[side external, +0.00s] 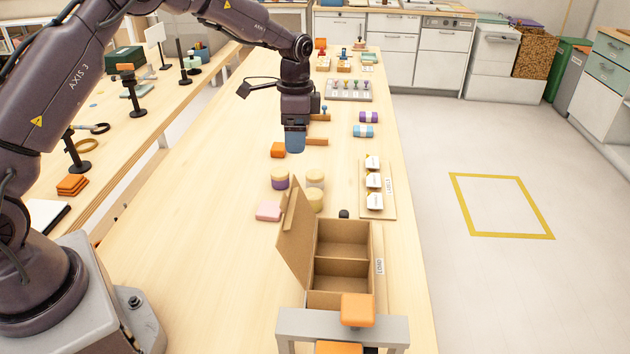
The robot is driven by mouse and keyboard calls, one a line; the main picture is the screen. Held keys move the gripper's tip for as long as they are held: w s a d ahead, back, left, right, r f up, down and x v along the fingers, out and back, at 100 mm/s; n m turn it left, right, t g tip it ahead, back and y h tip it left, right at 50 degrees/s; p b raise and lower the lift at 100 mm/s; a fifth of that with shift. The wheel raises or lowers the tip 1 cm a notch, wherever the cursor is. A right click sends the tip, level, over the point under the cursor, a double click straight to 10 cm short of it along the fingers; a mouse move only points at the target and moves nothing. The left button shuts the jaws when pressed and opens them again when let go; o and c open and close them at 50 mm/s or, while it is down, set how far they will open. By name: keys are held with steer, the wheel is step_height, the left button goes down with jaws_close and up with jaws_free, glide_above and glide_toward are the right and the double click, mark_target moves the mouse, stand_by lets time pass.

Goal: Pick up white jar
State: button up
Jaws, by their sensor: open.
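A small pale jar (315,183) with a tan lid stands on the long wooden table; it looks like the white jar. A purple jar (279,184) with a tan lid is to its left, and a yellowish jar (315,206) is just in front of it. My gripper (296,147) hangs pointing down above the table, farther back than the jars and apart from them. It is open, and nothing shows held in it. Its fingers look blue, and the gap between them is hard to see from here.
A cardboard box (309,270) with its lid raised stands in front of the jars. A pink block (269,211) lies left of the jars. An orange block (278,149) is near my gripper. A board with white items (386,204) is on the right.

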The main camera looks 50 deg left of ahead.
mark_target(315, 174)
steer(key=w+a+f+m, duration=0.3)
steer(key=w+f+m, duration=0.1)
steer(key=w+m, duration=0.4)
steer(key=shift+m+t, duration=0.3)
steer(key=shift+m, duration=0.5)
steer(key=f, duration=0.6)
steer(key=shift+s+f, duration=0.4)
steer(key=shift+w+a+f, duration=0.1)
steer(key=shift+w+f, duration=0.1)
steer(key=shift+f, duration=1.15)
steer(key=shift+w+a+f, duration=0.1)
steer(key=shift+w+f, duration=0.05)
steer(key=shift+f, duration=1.2)
steer(key=c, duration=1)
steer(key=shift+r, duration=0.15)
